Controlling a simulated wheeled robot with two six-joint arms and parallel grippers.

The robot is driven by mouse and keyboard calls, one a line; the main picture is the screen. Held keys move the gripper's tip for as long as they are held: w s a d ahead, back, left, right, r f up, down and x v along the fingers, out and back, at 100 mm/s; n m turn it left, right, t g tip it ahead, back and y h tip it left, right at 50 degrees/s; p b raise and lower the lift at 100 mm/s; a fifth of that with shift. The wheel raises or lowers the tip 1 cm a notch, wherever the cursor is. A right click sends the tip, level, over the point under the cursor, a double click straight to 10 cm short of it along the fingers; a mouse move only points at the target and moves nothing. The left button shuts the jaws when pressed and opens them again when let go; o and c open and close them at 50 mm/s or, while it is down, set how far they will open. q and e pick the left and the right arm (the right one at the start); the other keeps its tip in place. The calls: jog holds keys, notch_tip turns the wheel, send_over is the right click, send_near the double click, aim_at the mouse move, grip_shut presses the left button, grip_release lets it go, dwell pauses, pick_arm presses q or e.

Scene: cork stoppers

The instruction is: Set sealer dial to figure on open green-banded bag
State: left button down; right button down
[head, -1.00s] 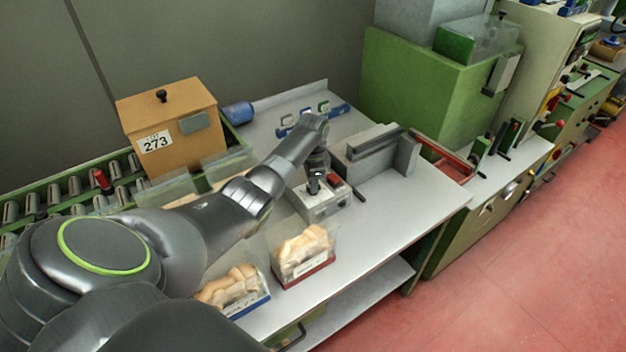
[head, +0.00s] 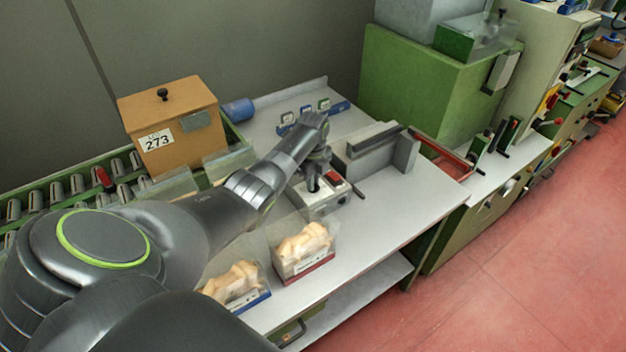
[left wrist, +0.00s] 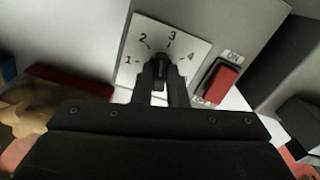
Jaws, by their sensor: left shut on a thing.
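The sealer (head: 322,200) is a pale box on the bench with a red switch (head: 333,178). In the left wrist view its white dial plate (left wrist: 128,78) carries the figures 1 to 4. My left gripper (left wrist: 160,88) is shut on the dark dial knob (left wrist: 160,66), which points up between 2 and 3; its exact setting is hard to tell. The gripper also shows in the head view (head: 314,178). A red-banded bag (head: 303,250) and a blue-banded bag (head: 236,284) of corks stand in front. I cannot make out a green-banded bag. My right gripper is out of view.
A grey block fixture (head: 380,152) stands right of the sealer. Three small labelled pieces (head: 305,113) lie on a blue strip at the back. The bench's right front is clear.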

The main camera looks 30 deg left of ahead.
pick_arm(q)
jog(key=shift+w+r+m, duration=0.15)
jog(key=shift+m, duration=1.35)
jog(key=c, duration=1.4)
grip_release()
jog(key=shift+c, duration=0.2)
notch_tip(320, 180, up, 17)
jog(key=shift+r+b, duration=0.2)
jog(key=shift+b, duration=0.15)
